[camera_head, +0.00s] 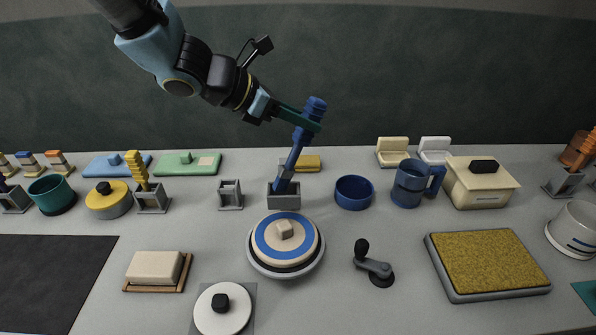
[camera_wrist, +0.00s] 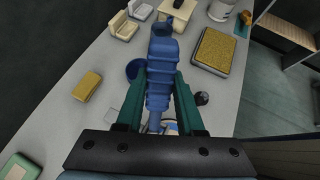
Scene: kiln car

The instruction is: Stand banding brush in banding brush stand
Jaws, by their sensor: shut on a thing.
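The blue banding brush (camera_head: 295,147) is tilted, its thick ribbed end up and its lower end at the mouth of a grey stand (camera_head: 284,201). I cannot tell whether that end is inside the socket or just in front of or above it. My gripper (camera_head: 312,118) is shut on the brush near its upper end, with green fingers on either side. In the wrist view the brush (camera_wrist: 161,75) lies between the fingers of my gripper (camera_wrist: 163,88), hiding the stand. A second grey stand (camera_head: 230,196) to the left looks empty.
A banding wheel (camera_head: 262,268) with a blue-ringed top stands in front. A blue bowl (camera_head: 354,193) and blue mug (camera_head: 408,185) are close on the right. A yellow block (camera_head: 307,163) lies behind. A yellow brush (camera_head: 137,168) stands in another holder at left.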

